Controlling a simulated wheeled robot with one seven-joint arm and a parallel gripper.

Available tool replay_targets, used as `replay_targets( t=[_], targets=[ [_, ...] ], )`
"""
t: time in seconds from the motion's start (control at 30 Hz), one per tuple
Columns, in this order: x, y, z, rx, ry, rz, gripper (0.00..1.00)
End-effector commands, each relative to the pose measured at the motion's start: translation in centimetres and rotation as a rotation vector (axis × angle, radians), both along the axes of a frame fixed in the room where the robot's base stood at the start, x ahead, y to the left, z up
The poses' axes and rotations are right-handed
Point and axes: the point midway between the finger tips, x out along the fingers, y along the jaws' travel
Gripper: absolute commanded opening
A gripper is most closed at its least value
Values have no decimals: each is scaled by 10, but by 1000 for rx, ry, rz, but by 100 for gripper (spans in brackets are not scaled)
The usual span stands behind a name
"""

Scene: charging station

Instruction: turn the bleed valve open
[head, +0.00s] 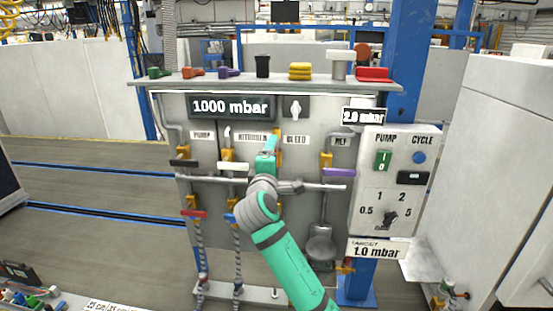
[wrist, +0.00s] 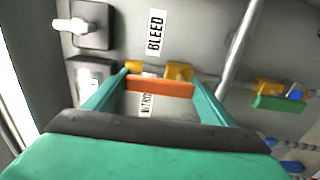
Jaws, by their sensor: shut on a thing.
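The bleed valve shows in the wrist view as an orange lever handle (wrist: 160,87) with yellow valve parts (wrist: 178,72) just behind it, near the BLEED label (wrist: 156,32). The handle spans the gap between the two green fingers of my gripper (wrist: 158,78), which are shut on it. In the head view my gripper (head: 269,147) is at the panel, left of the BLEED label (head: 297,139), and my arm hides the bleed handle. How far the valve is turned I cannot tell.
The panel has other valves: a black handle (head: 184,163), a white handle (head: 233,166) and a purple handle (head: 339,172). A display (head: 231,107) reads 1000 mbar. A control box (head: 393,180) stands at right. A shelf (head: 215,83) with several loose handles runs above.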

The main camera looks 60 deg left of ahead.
Motion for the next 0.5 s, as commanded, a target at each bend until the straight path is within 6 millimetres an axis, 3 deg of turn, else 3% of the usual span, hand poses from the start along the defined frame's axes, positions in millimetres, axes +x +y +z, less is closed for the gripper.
replay_targets(
  t=[0.13,0.17,0.23,0.5],
  targets=[
    [0,0,-1,-4,-1,0,36],
    [0,0,-2,-4,-1,0,79],
    [0,0,-1,-3,-1,0,95],
    [0,0,-1,-2,-1,-1,95]
  ],
)
